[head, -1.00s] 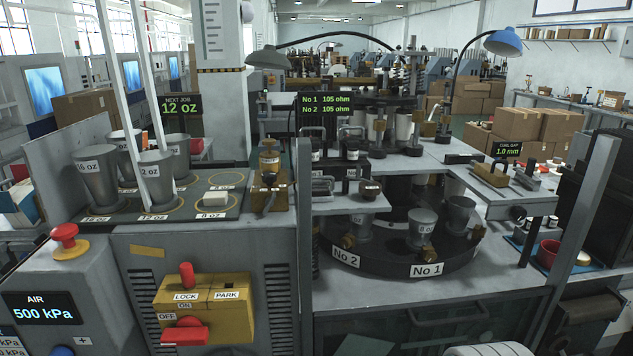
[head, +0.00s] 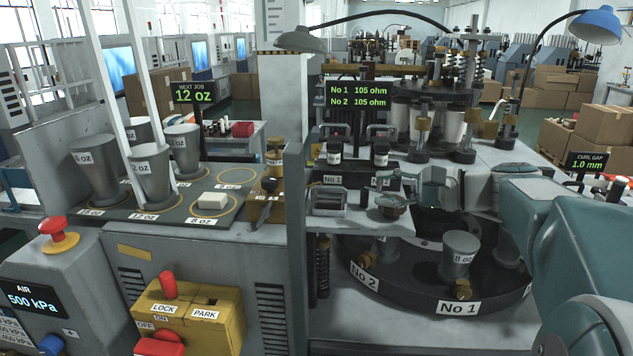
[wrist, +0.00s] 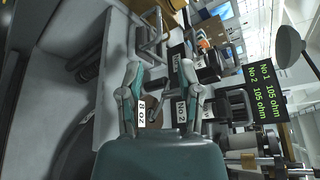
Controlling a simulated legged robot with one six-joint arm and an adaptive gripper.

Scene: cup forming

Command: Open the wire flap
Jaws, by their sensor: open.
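A wire-like frame also shows near the top of the wrist view (wrist: 150,42), beyond my fingertips. My gripper (head: 432,190) is over the right part of the ledge, right of the small cup. In the wrist view my gripper (wrist: 160,70) has its two fingers spread apart, with nothing held between them.
Two black pots (head: 380,155) stand behind the ledge. A grey 8 oz cup (head: 460,256) stands on the dark turntable (head: 400,293) below my gripper. A grey post (head: 295,225) stands to the left. A lamp head (head: 300,40) hangs above.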

